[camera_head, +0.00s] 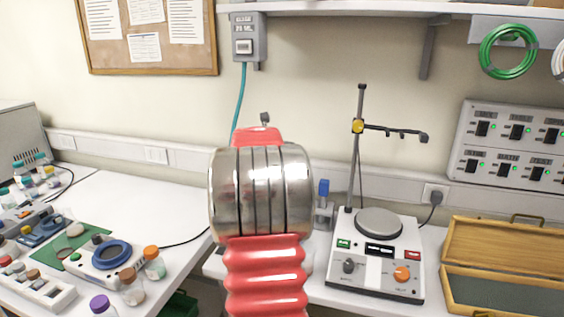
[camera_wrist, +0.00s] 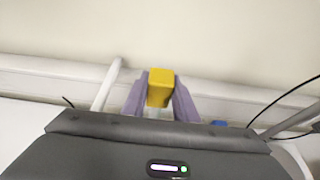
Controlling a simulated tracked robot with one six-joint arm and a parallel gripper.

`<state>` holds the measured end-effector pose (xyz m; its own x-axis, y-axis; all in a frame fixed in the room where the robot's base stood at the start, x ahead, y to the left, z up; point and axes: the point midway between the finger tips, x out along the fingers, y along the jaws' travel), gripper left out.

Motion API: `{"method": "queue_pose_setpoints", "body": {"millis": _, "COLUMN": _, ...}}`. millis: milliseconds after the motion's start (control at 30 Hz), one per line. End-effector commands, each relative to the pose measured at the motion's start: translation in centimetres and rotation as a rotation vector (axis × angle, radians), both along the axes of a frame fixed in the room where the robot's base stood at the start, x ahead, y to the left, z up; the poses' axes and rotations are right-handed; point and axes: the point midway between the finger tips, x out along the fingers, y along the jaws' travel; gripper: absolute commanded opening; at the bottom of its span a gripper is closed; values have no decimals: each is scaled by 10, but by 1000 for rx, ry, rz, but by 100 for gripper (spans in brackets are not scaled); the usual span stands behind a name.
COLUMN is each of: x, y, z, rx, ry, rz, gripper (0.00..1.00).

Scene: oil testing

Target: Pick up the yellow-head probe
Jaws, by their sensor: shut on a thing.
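The yellow-head probe (camera_wrist: 161,86) shows in the wrist view as a yellow block, upright between the two purple-grey fingers of my gripper (camera_wrist: 160,98). The fingers are shut on it, one on each side. The lower part of the probe is hidden behind the dark gripper body. In the head view my red and metal arm fills the middle, and it hides both gripper and probe.
A hotplate stirrer (camera_head: 376,268) with a stand and clamp (camera_head: 358,126) is on the bench right of my arm. An open wooden case (camera_head: 505,248) lies further right. The left bench (camera_head: 150,205) holds several bottles and a blue-ringed device (camera_head: 107,254). A shelf (camera_head: 380,8) runs above.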

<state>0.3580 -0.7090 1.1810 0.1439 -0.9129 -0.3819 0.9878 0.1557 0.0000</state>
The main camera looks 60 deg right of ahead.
Motion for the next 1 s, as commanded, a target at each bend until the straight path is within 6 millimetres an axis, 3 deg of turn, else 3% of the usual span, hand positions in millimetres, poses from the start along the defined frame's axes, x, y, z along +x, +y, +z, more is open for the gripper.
{"method": "queue_pose_setpoints", "body": {"millis": 200, "x": 0, "y": 0, "z": 32, "rx": -2, "ry": -3, "rz": 0, "gripper": 4}}
{"method": "queue_pose_setpoints", "body": {"millis": 400, "x": 0, "y": 0, "z": 52, "rx": -2, "ry": -1, "rz": 0, "gripper": 4}}
{"method": "queue_pose_setpoints", "body": {"millis": 1000, "x": 0, "y": 0, "z": 57, "rx": 1, "ry": 1, "rz": 1, "gripper": 4}}
